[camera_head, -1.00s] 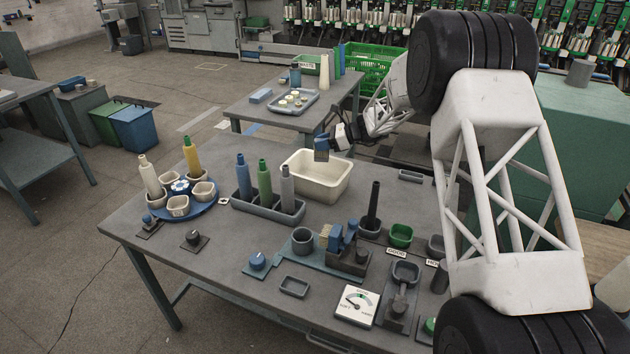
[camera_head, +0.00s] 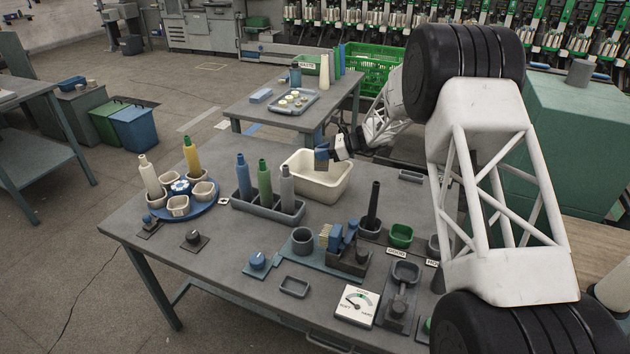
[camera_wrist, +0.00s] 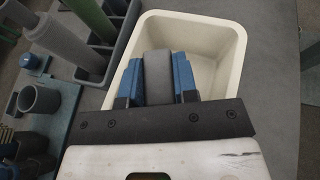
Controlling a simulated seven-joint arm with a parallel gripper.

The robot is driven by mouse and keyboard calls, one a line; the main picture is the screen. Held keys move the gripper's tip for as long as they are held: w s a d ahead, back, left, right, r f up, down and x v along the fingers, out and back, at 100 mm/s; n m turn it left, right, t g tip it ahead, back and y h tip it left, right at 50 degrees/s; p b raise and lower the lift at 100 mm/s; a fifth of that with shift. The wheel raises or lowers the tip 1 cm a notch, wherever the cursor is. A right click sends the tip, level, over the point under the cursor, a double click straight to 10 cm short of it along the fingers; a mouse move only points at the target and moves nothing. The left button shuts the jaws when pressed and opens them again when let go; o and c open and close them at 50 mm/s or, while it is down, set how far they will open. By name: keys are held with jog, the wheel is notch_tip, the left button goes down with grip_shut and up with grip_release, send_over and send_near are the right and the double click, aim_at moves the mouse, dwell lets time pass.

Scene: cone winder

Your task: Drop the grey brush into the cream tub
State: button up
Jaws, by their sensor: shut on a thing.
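The cream tub (camera_head: 333,191) stands open at the back of the table; it also shows in the wrist view (camera_wrist: 233,60). My gripper (camera_head: 321,156) is above the tub's opening, near its back side. In the wrist view, my gripper's blue fingers (camera_wrist: 158,82) are shut on the grey brush (camera_wrist: 157,72). The brush's grey body sits between the pads, over the tub's inside. Its lower end and bristles are hard to make out. I cannot tell its exact height above the tub floor.
A grey rack (camera_head: 250,203) with blue, green and grey bobbins stands left of the tub. A blue round tray (camera_head: 187,210) with cups is further left. In front are a dark upright rod (camera_head: 374,203), a green cup (camera_head: 400,236) and a dial (camera_head: 356,306).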

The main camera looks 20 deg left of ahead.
jog(key=shift+f, duration=0.95)
jog(key=o, duration=1)
jog(key=v, duration=0.8)
jog(key=shift+f, duration=0.1)
